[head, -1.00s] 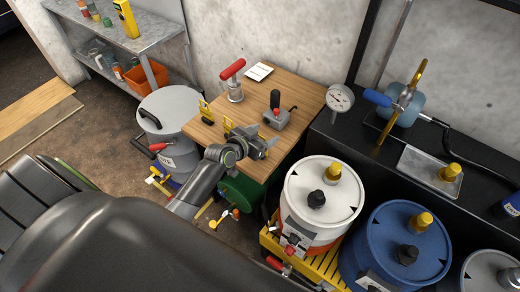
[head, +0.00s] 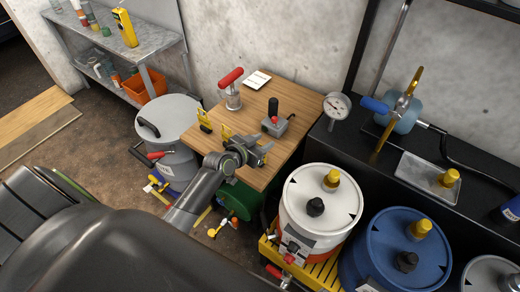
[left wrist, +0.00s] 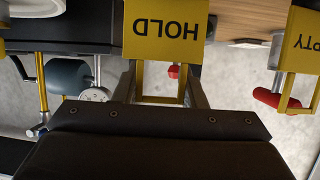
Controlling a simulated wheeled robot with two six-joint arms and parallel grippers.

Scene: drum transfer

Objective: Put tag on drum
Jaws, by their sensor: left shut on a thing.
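My left gripper (head: 262,153) is over the front part of the wooden table. It is shut on a yellow tag marked HOLD (left wrist: 167,35), which shows upside down between the fingers in the left wrist view. In the head view that tag is mostly hidden by the gripper. A second yellow tag, partly reading "PTY" (left wrist: 303,40), is at the right edge of the left wrist view. Small yellow tags (head: 204,118) stand on the table left of the gripper. A white drum (head: 325,186) and a blue drum (head: 400,235) stand right of the gripper, apart from it. My right gripper is not in view.
The wooden table (head: 262,97) bears a red-handled tool (head: 231,92) and a grey control box (head: 277,124). A grey drum (head: 168,118) stands left of it. A black bench (head: 350,135) with a gauge (head: 337,105) runs behind the drums. A green drum (head: 238,198) is below the table.

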